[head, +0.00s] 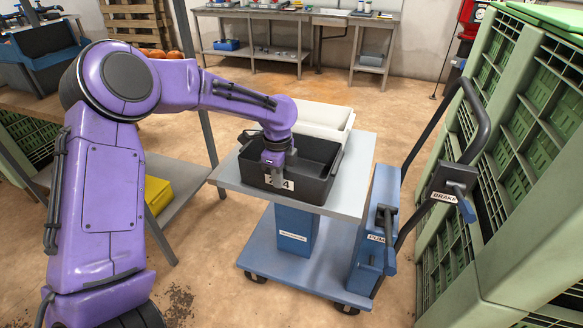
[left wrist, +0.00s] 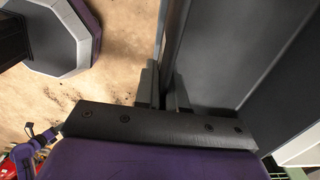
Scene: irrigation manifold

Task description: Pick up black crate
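The black crate (head: 314,165) is an open, empty box with a white label ending in "4" on its near wall. It sits level on the grey top of a blue lift cart (head: 349,193). My left gripper (head: 276,176) points down at the crate's near wall. In the left wrist view the crate (left wrist: 235,45) fills the right side, and the two close-set fingers of my left gripper (left wrist: 164,88) stand on either side of its wall, closed on it. The label is partly hidden by a finger. My right gripper is not in view.
A white bin (head: 325,113) stands behind the crate on the cart. The cart's handle (head: 468,110) and green stacked crates (head: 500,170) are close on the right. A yellow bin (head: 157,192) sits on a shelf at left. Workbenches stand at the back wall.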

